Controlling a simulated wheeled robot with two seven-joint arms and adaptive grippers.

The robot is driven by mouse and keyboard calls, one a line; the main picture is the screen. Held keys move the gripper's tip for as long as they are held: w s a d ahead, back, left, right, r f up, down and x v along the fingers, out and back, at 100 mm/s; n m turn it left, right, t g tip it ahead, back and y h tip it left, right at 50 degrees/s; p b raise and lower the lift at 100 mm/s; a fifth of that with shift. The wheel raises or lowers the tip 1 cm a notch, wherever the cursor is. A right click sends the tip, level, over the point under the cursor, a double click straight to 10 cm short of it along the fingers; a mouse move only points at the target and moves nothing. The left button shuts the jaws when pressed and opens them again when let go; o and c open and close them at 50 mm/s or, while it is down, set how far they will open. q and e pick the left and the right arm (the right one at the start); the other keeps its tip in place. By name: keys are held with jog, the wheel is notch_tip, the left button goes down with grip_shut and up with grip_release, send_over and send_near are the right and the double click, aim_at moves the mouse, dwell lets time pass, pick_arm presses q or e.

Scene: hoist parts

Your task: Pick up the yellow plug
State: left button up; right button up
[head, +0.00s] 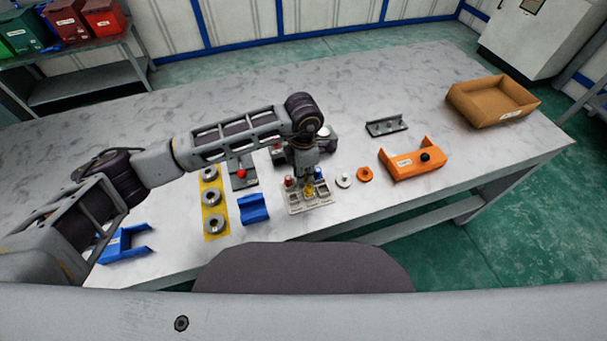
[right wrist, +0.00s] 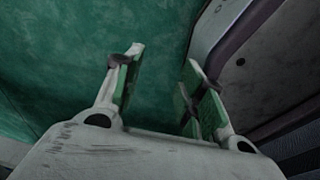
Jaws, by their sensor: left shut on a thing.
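The yellow plug (head: 308,187) sits low at a light grey tray (head: 318,204) near the front of the table. My left gripper (head: 308,178) points down over the tray and is shut on the yellow plug. Its fingers hide the plug's upper part. A red plug (head: 289,182) and a blue plug (head: 319,173) stand on either side of it in the tray. I cannot tell whether the yellow plug is lifted off the tray. My right gripper (right wrist: 160,85) is open and empty above the green floor in the right wrist view.
An orange bracket (head: 411,165), an orange disc (head: 364,174) and a pale disc (head: 344,180) lie right of the tray. Left are a blue block (head: 253,209) and a yellow strip with metal rings (head: 214,224). A cardboard box (head: 493,101) stands far right. The table's back is clear.

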pick_arm(q)
notch_tip(320, 180, up, 8)
jog(key=shift+f, duration=0.1)
jog(key=shift+r+b, duration=0.3)
jog(key=shift+r, duration=0.55)
pick_arm(e)
jog(key=shift+w+d+f, duration=0.1)
jog(key=shift+d+f, duration=0.05)
jog(key=shift+d, duration=0.25)
jog(key=shift+w+d+f, duration=0.1)
jog(key=shift+d+f, duration=0.05)
jog(key=shift+d, duration=0.25)
jog(key=shift+a, duration=0.1)
